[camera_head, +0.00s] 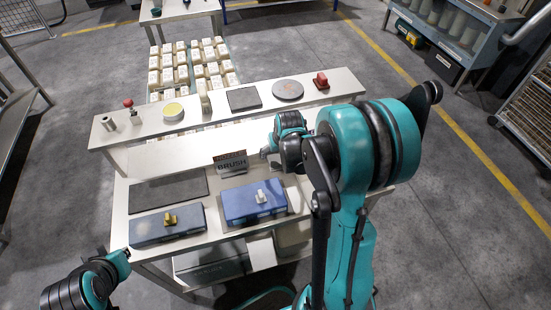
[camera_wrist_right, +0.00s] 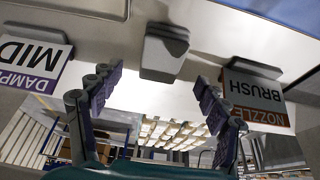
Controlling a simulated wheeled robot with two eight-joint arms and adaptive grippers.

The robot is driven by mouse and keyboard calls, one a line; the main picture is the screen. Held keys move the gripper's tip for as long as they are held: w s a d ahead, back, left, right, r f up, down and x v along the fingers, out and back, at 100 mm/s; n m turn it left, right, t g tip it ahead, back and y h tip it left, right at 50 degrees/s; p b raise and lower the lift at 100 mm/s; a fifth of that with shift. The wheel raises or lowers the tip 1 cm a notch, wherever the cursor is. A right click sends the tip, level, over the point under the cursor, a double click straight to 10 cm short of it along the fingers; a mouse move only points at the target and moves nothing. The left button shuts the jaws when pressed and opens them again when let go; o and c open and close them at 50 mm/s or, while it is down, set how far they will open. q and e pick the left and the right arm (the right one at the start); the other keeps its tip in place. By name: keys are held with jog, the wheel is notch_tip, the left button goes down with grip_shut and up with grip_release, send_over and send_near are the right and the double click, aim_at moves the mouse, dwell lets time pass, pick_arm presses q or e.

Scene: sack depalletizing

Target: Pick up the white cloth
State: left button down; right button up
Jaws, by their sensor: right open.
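My right gripper (camera_head: 268,152) is beside the sign on the table in the head view. In the right wrist view it (camera_wrist_right: 160,80) is open and empty, with its fingers wide apart. A pale, block-like thing with a grey side (camera_wrist_right: 165,52) shows beyond and between the fingertips, apart from them; I cannot tell whether it is cloth. In the head view a white flat piece (camera_head: 262,252) hangs at the table's front edge and looks like cloth or paper. My left arm shows at the lower left; its gripper is out of view.
The table holds a brush nozzle sign (camera_head: 231,162), a dark mat (camera_head: 168,191) and two blue boxes (camera_head: 167,225) (camera_head: 255,201) with knobs. A raised shelf (camera_head: 222,104) behind carries small items. The wrist view also shows a damp sign (camera_wrist_right: 30,62).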

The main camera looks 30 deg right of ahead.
aim_at(276, 157)
jog(key=b+x, duration=0.1)
jog(key=x, duration=0.3)
jog(key=shift+a+f+b, duration=0.1)
jog(key=shift+f+b, duration=0.1)
jog(key=shift+b, duration=0.15)
jog(key=shift+w+f, duration=0.2)
jog(key=shift+f, duration=0.15)
jog(key=c, duration=1.2)
jog(key=shift+c, duration=0.2)
jog(key=shift+r, duration=0.15)
